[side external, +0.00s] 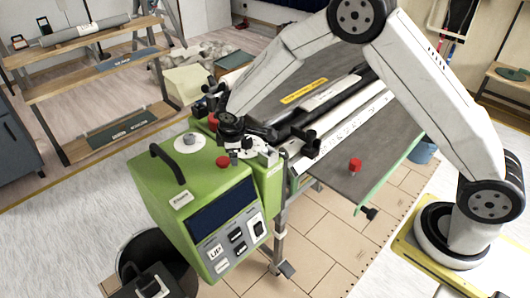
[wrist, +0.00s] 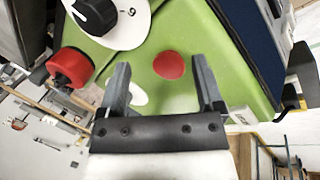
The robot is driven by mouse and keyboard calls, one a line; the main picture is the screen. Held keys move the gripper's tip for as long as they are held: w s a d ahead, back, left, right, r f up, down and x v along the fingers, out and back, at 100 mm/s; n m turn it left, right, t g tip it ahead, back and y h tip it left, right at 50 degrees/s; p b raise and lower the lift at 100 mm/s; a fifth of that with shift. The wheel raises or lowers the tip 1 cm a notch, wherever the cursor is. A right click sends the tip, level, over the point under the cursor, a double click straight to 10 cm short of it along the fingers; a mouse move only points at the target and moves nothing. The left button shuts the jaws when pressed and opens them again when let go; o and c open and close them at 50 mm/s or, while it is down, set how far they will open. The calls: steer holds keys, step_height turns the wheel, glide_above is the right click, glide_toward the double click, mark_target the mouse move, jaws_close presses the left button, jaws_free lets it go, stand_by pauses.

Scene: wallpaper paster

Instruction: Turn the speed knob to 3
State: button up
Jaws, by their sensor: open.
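In the wrist view a black knob (wrist: 96,15) sits on a white dial (wrist: 128,32) marked with a numeral, partly cut off by the top edge. I cannot tell which number the knob points to. My gripper (wrist: 162,80) is open and empty above the green top, with the knob up and left of its fingers.
A red button (wrist: 169,65) shows between my fingers; a red knob (wrist: 70,67) is to the left. A black handle (side external: 167,160) arches over the machine top. The front has a dark display (side external: 222,205) and several switches. The grey table (side external: 345,150) extends to the right.

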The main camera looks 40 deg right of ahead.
steer(key=n, duration=0.1)
steer(key=w+d+n+t+h, duration=0.1)
steer(key=shift+r+n, duration=0.3)
steer(key=shift+r, duration=0.05)
steer(key=w+a+r+n+t+y, duration=0.1)
steer(key=w+a+r+n+t, duration=0.3)
steer(key=n, duration=0.7)
steer(key=w+a+r+n+t, duration=0.2)
steer(key=w+r+n+t, duration=0.35)
steer(key=n, duration=0.55)
glide_toward(189, 137)
steer(key=x, duration=0.3)
steer(key=shift+d, duration=0.1)
steer(key=shift+x, duration=3.75)
